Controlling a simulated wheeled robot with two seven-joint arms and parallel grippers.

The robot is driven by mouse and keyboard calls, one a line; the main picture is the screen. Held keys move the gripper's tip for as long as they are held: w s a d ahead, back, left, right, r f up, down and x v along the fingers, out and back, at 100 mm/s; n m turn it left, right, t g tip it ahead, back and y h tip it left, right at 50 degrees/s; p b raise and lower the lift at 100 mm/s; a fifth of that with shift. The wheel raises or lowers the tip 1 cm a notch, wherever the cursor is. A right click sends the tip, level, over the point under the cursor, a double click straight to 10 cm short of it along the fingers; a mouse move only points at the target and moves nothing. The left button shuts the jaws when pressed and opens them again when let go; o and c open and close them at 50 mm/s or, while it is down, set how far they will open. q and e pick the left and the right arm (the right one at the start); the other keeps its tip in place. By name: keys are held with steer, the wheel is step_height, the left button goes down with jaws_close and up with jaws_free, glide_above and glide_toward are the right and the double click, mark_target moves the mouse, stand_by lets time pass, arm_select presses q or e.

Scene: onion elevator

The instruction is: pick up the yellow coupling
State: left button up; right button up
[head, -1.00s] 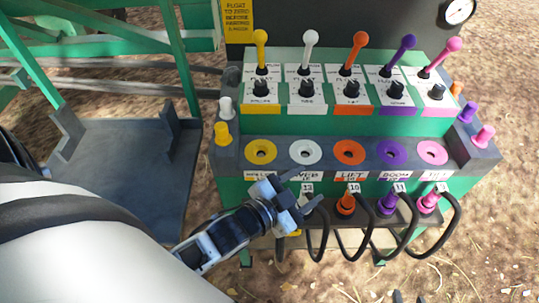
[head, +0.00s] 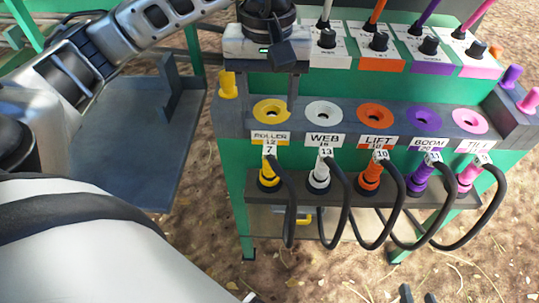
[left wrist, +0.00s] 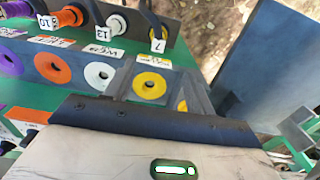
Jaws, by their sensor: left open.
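The yellow coupling (head: 268,180), tagged 7 with a black cable, sits upright on the low shelf below the ROLLER label, at the left end of the row. It also shows at the top of the left wrist view (left wrist: 159,33). My left gripper (head: 270,97) is open and empty. Its fingers point down over the panel, one on each side of the yellow socket (head: 271,113), above and behind the coupling. The yellow socket shows between the fingers in the left wrist view (left wrist: 150,86). My right gripper (head: 418,294) shows only dark tips at the bottom edge.
White (head: 320,178), orange (head: 370,178), purple and pink couplings stand to the right, with looping black cables in front. Levers and knobs rise behind the sockets. A yellow peg (head: 228,85) stands on the panel's left. A grey platform (head: 130,150) lies further left.

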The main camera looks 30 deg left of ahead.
mark_target(270, 149)
arm_select(q)
step_height(270, 149, down, 10)
steer(key=shift+b, duration=0.6)
steer(key=shift+w+f, duration=0.15)
steer(key=shift+f, duration=1.2)
steer(key=shift+w+f, duration=0.15)
steer(key=shift+f, duration=1.15)
jaws_close()
